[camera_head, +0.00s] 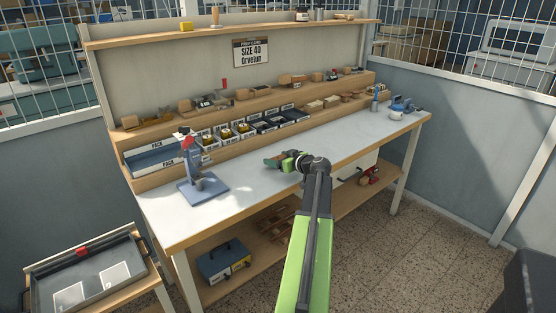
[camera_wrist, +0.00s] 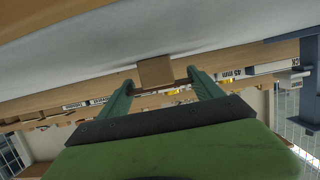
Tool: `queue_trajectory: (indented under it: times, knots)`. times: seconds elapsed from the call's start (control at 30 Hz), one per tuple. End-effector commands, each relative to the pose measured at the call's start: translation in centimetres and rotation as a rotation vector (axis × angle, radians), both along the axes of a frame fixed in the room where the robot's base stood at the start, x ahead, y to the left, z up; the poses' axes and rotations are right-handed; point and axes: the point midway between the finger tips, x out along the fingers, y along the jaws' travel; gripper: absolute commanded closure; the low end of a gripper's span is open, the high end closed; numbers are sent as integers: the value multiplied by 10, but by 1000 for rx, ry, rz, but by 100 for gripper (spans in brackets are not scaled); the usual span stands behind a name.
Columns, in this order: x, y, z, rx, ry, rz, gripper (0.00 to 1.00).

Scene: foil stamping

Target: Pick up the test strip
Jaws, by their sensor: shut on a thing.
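My gripper (camera_head: 270,161) is over the middle of the white worktop in the head view, its green fingers pointing left. In the wrist view, my gripper (camera_wrist: 160,77) has a plain brown piece, which I take to be the test strip (camera_wrist: 155,71), between its fingertips. Its jaws are shut on this piece. In the head view the strip is too small to make out clearly. How far it is above the worktop I cannot tell.
A blue stamping press (camera_head: 197,178) stands on the worktop (camera_head: 235,205) at the left. Labelled bins (camera_head: 155,158) and a stepped shelf line the back. A blue device (camera_head: 401,106) stands at the far right. A tray (camera_head: 92,275) is at lower left. The worktop's middle is mostly clear.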

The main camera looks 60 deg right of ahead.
Motion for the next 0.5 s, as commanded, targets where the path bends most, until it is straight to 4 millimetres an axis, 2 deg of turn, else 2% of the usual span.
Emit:
queue_trajectory:
  times: [0.27,0.5]
  knots:
    - [0,0,8,0,0,-1,61]
    - [-1,0,42,0,0,-1,62]
